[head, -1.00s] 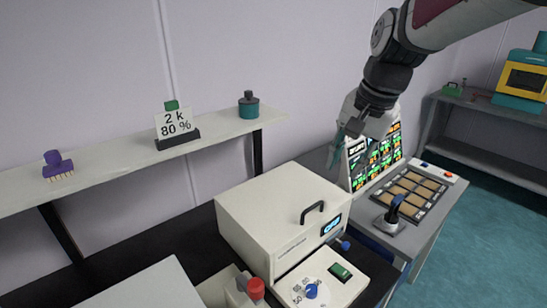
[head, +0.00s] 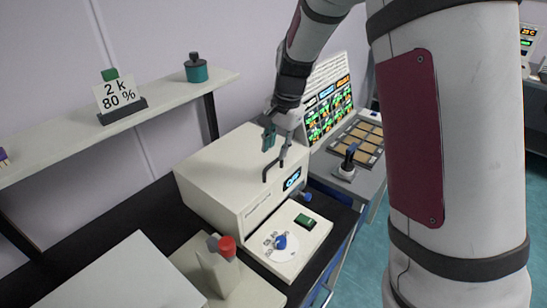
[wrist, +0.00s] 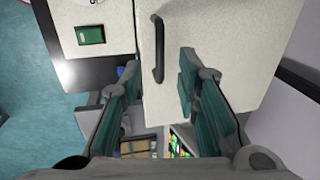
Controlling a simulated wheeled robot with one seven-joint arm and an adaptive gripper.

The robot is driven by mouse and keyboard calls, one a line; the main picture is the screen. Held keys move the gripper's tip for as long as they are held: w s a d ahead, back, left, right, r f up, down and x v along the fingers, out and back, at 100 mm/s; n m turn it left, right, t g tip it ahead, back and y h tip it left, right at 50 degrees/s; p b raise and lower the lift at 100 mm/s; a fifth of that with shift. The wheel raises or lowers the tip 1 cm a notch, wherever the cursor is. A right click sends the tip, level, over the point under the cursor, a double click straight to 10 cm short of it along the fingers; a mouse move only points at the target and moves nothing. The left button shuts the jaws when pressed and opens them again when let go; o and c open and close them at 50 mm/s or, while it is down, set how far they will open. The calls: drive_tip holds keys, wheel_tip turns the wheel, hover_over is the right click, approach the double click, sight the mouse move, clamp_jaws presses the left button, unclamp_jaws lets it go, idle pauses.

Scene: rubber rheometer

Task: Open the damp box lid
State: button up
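The damp box (head: 222,176) is a cream box on the dark bench, with its lid lying flat and closed. A black bar handle (head: 275,172) stands on the lid near its right side. My gripper (head: 268,140) is above the lid, close to the handle. In the wrist view, my gripper (wrist: 158,64) is open, its teal fingers spread on either side of the handle (wrist: 158,45). I see no finger touching the handle. The lid (wrist: 205,70) fills much of that view, and the fingers hide parts of it.
A control panel with a blue knob (head: 280,242) and green switch (head: 305,221) is in front of the box. A red-topped device (head: 226,246) stands nearby. The wall shelf (head: 150,112) holds a sign (head: 122,94) and teal jar (head: 196,70). A lit screen (head: 328,105) stands behind.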

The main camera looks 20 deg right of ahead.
sight(272, 163)
drive_tip(key=shift+w+a+f, duration=0.15)
drive_tip(key=shift+w+f, duration=0.05)
drive_tip(key=shift+f, duration=0.95)
drive_tip(key=shift+w+a+f, duration=0.1)
drive_tip(key=shift+w+f, duration=0.05)
drive_tip(key=shift+f, duration=1)
clamp_jaws()
